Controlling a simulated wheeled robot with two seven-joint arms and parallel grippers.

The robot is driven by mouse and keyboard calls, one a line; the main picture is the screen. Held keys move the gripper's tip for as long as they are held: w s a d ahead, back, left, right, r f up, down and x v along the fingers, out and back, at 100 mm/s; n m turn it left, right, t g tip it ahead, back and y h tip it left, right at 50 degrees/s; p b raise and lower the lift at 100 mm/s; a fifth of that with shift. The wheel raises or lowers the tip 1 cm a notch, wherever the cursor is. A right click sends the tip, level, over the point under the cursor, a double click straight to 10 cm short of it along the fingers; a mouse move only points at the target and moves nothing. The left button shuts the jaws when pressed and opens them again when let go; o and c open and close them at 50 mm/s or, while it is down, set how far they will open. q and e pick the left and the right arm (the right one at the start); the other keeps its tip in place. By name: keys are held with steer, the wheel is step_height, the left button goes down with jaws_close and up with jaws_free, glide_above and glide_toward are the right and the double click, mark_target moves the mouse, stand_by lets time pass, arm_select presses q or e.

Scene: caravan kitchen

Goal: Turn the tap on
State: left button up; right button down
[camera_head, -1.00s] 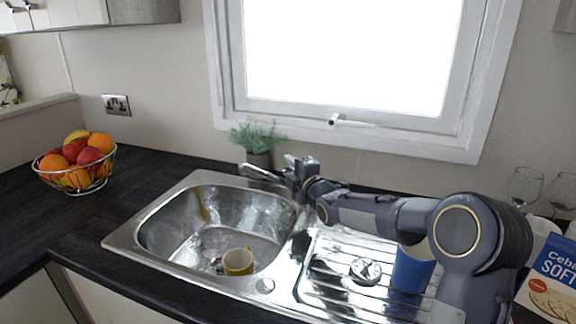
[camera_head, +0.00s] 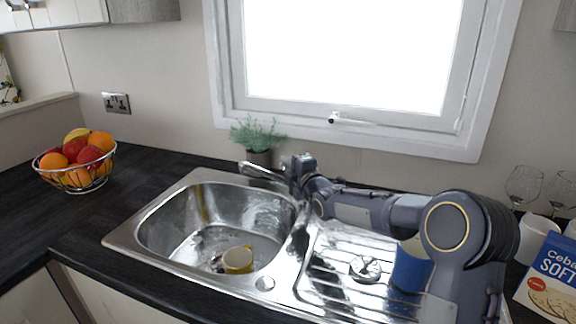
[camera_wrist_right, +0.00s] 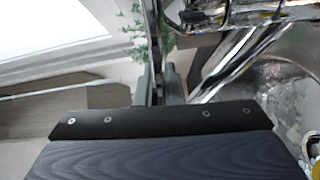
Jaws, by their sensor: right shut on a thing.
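The chrome tap (camera_head: 262,172) stands behind the steel sink (camera_head: 128,237), its spout pointing left over the bowl. My right gripper (camera_head: 296,168) is at the right end of the tap, shut on part of it. The fingers and the exact part held are hard to make out in the head view. In the right wrist view the fingers (camera_wrist_right: 158,62) are close together, just left of the shiny tap (camera_wrist_right: 240,55). No water stream can be made out. My left gripper is not in view.
A yellow mug (camera_head: 238,260) lies in the sink bowl. A blue cup (camera_head: 411,268) stands on the drainer beneath my right arm. A potted plant (camera_head: 257,140) is behind the tap. A fruit bowl (camera_head: 76,170) stands left; glasses (camera_head: 524,183) and a box (camera_head: 552,278) stand right.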

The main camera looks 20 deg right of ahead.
steer(key=shift+d+r+m+b, duration=0.1)
steer(key=shift+r+m+b, duration=0.25)
steer(key=shift+m+b, duration=0.45)
steer(key=shift+d+r+m+b, duration=0.15)
steer(key=shift+r+m+b, duration=0.15)
steer(key=shift+r+m, duration=0.1)
steer(key=shift+d+r+m, duration=0.25)
steer(key=shift+r+m, duration=0.1)
steer(key=shift+m, duration=0.15)
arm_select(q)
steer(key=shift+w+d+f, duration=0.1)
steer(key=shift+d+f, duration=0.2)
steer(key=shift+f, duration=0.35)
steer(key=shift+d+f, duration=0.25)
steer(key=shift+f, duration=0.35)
arm_select(e)
steer(key=c, duration=1.5)
jaws_free()
steer(key=shift+c, duration=0.2)
